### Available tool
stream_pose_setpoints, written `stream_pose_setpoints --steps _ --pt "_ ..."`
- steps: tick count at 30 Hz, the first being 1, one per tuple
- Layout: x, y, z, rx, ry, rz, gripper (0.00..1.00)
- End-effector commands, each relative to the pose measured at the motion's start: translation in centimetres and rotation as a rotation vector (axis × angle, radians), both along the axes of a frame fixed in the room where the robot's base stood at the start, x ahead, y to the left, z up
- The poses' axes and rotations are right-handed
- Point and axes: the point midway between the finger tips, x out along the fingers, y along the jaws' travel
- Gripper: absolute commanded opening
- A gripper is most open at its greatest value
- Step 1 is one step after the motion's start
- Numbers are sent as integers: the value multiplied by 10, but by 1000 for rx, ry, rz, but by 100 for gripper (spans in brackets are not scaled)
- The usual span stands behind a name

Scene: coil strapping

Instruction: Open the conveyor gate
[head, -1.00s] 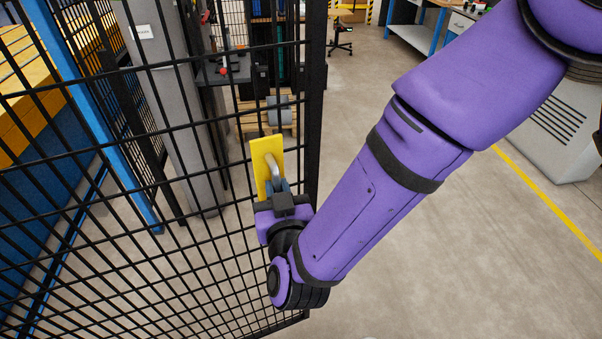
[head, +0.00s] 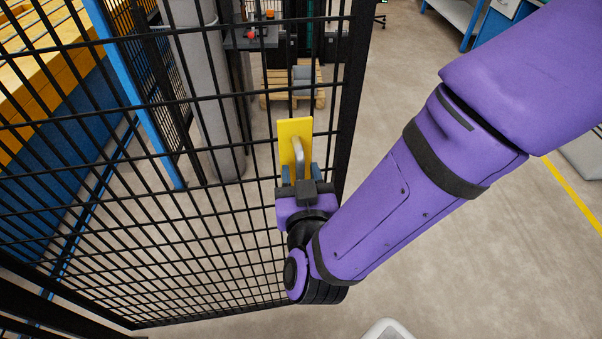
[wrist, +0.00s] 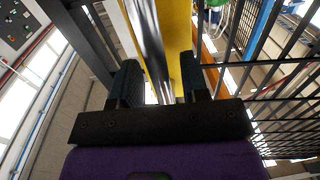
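The conveyor gate (head: 347,100) is a black wire-mesh panel filling the left and middle of the head view. Near its right-hand post is a yellow plate (head: 287,131) with a bent grey metal handle (head: 299,150). My gripper (head: 300,175) is at the lower part of the handle, below the plate's middle. In the wrist view its two dark fingers (wrist: 160,84) stand on either side of the metal handle (wrist: 151,45), with the yellow plate (wrist: 180,30) behind.
Behind the mesh are a blue post (head: 148,110), a grey column (head: 205,90), a yellow-topped blue structure (head: 45,85) and a wooden pallet (head: 275,98). Open concrete floor (head: 400,120) lies right of the gate, with a yellow floor line (head: 572,192).

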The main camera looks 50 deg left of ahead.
Motion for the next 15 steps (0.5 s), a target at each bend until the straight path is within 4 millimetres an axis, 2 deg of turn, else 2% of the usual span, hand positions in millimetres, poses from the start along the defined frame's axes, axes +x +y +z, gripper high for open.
stream_pose_setpoints --steps 9,15 --pt "-2 -2 1 1 0 2 41" --pt "-16 -21 1 -1 -1 3 41"
